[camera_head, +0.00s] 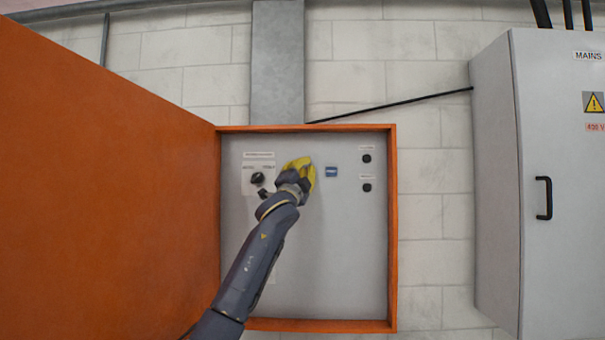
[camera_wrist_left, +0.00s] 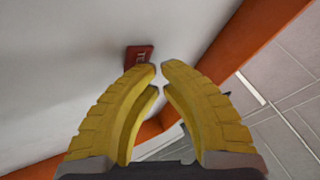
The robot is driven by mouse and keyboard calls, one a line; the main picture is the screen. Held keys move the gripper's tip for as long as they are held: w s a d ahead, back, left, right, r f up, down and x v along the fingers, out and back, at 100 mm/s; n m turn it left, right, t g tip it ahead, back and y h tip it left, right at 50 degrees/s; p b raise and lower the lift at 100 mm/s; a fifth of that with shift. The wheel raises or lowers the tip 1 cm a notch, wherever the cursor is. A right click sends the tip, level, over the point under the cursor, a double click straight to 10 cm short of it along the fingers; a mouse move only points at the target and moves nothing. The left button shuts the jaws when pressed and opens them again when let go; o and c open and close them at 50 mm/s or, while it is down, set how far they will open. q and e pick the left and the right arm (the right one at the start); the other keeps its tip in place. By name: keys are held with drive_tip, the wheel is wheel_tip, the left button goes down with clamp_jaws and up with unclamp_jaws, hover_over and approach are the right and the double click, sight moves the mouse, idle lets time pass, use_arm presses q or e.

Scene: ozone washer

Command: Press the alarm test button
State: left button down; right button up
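My left gripper (camera_head: 300,168) reaches up in front of the grey control panel (camera_head: 325,270) inside the orange-framed cabinet. In the left wrist view its yellow fingers (camera_wrist_left: 160,68) curve together, with only a narrow gap between the tips, and hold nothing. In the head view this label is not seen, probably hidden behind my gripper. I cannot make out the alarm test button itself, nor whether the fingertips touch the panel. My right gripper is not in view.
The orange cabinet door (camera_head: 105,190) stands open at the left. A black selector knob (camera_head: 258,178) lies left of my gripper; a blue label (camera_head: 331,171) and two black round controls, upper (camera_head: 367,158) and lower (camera_head: 367,187), lie right. A grey mains cabinet (camera_head: 560,260) stands far right.

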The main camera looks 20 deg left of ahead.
use_arm(q)
drive_tip(key=shift+w, duration=0.15)
idle(0.6)
drive_tip(key=shift+s+d, duration=0.15)
drive_tip(key=shift+s, duration=0.6)
drive_tip(key=shift+s, duration=0.15)
drive_tip(key=shift+s+d, duration=0.2)
drive_tip(key=shift+s, duration=0.55)
drive_tip(key=shift+s+d, duration=0.15)
drive_tip(key=shift+s, duration=0.65)
drive_tip(key=shift+s+d, duration=0.2)
drive_tip(key=shift+s, duration=0.55)
